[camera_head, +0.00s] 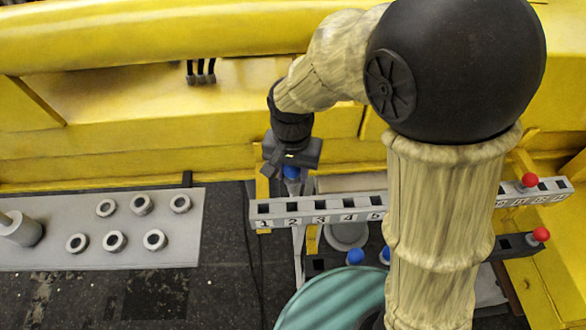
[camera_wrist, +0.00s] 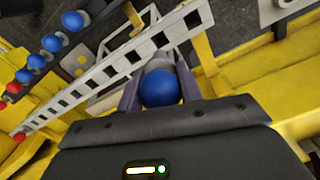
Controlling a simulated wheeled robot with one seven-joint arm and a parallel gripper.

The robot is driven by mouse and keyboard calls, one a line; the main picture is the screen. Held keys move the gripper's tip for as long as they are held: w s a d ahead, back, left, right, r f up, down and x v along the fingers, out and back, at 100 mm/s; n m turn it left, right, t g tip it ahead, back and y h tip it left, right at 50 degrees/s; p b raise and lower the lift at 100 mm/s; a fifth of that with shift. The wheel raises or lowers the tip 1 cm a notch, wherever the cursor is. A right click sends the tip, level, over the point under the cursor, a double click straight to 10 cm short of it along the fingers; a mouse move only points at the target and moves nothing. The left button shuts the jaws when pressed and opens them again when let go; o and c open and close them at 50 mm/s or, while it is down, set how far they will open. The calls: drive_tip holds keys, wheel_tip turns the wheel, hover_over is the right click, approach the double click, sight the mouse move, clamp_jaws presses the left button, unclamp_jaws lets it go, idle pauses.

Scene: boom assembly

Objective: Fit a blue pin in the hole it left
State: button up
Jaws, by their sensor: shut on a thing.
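My gripper (camera_head: 291,170) is shut on a blue pin (camera_head: 291,173), above the numbered end of a light grey bar with square holes (camera_head: 334,218). In the wrist view the blue pin (camera_wrist: 161,88) shows its round head between the two fingers (camera_wrist: 160,92), next to the bar's end holes. The holes near numbers 1 to 5 look empty. My arm hides the middle of the bar. Whether the pin's tip touches the bar cannot be told.
A darker bar below holds blue pins (camera_head: 355,257), also in the wrist view (camera_wrist: 51,43). Red pins (camera_head: 529,181) stand at the right end. A grey plate with several rings (camera_head: 140,204) lies left. A teal round object (camera_head: 335,300) is in front. Yellow walls (camera_head: 150,120) rise behind.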

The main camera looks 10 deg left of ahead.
sight(292, 188)
drive_tip(key=shift+f+b, duration=2.95)
drive_tip(key=shift+f, duration=0.4)
drive_tip(key=shift+f+b, duration=0.7)
drive_tip(key=shift+f, duration=0.45)
drive_tip(key=shift+f, duration=0.3)
drive_tip(key=shift+f+b, duration=1.2)
drive_tip(key=shift+f, duration=0.2)
drive_tip(key=o, duration=1.2)
drive_tip(key=shift+s, duration=0.1)
